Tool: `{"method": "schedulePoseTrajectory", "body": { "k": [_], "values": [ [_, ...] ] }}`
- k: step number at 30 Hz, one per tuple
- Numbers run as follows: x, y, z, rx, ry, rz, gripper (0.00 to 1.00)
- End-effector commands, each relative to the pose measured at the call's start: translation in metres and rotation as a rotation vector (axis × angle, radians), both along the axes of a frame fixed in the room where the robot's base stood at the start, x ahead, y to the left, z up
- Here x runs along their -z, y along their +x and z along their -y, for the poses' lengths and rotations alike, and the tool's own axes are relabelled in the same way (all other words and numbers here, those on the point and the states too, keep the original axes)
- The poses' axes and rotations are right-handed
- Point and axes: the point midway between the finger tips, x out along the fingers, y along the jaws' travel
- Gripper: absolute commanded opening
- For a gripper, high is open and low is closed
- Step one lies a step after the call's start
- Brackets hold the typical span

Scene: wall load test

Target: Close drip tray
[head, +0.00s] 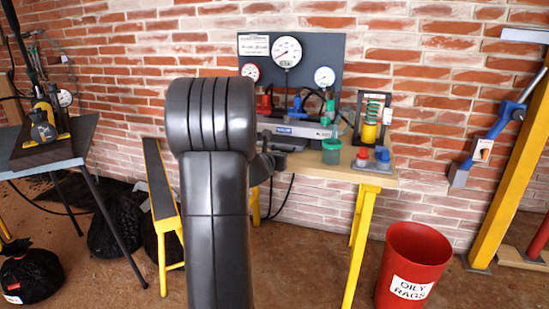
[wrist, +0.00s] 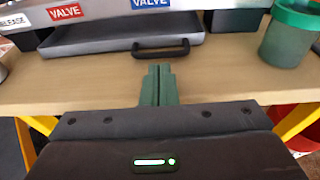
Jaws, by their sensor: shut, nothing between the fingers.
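The drip tray (wrist: 85,40) is a shallow grey tray with a black bar handle (wrist: 161,49) on its front. In the wrist view it sticks out from under the silver panel (wrist: 105,10) with the VALVE labels, above the wooden bench top. My gripper (wrist: 158,68) is shut and empty, its green fingertips just in front of the handle, pointing at it. I cannot tell whether they touch. In the head view my arm hides most of the tray and the gripper.
A green cup (wrist: 287,35) stands right of the tray; it also shows in the head view (head: 331,150). Gauges on a dark board (head: 325,50) stand behind. A red bin (head: 413,265) is right of the bench (head: 320,163). A narrow yellow-legged bench (head: 158,180) is at left.

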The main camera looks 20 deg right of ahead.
Motion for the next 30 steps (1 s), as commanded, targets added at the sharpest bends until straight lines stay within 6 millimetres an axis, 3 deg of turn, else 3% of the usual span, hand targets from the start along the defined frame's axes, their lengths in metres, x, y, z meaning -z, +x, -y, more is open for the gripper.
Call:
{"method": "schedulePoseTrajectory", "body": {
  "k": [15, 21, 30],
  "values": [
    [-0.018, -0.069, -0.046, -0.003, 0.002, -0.001, 0.00],
    [-0.020, -0.080, -0.052, 0.000, 0.002, -0.001, 0.00],
    [-0.019, -0.081, -0.053, 0.000, 0.002, -0.002, 0.00]
  ]
}}
